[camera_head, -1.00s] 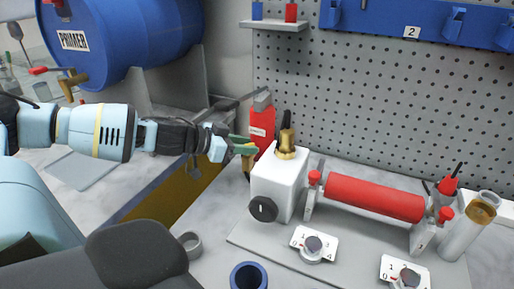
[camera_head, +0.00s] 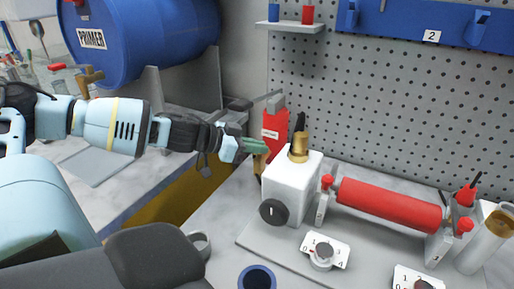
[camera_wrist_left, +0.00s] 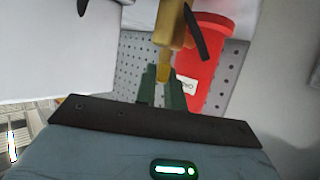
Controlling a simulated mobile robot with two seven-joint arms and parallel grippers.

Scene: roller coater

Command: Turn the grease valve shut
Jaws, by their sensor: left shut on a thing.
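My left gripper (camera_head: 266,147), with green fingers, reaches in from the left to the left side of a white box (camera_head: 290,185). It is shut on a brass piece (camera_head: 261,163) beside the box, which looks like part of the grease valve. In the left wrist view the green fingertips (camera_wrist_left: 163,85) are around a narrow brass part (camera_wrist_left: 163,66), with a wider brass body (camera_wrist_left: 168,25) and a black lever (camera_wrist_left: 197,35) close by. A red labelled cylinder (camera_head: 275,123) stands just behind. My right gripper is not in view.
A brass fitting (camera_head: 299,148) with a dark top sits on the box. A black knob (camera_head: 273,212) is on its front. A red roller (camera_head: 390,204) lies to the right, with a dial (camera_head: 323,252) in front. A pegboard (camera_head: 370,110) closes off the back.

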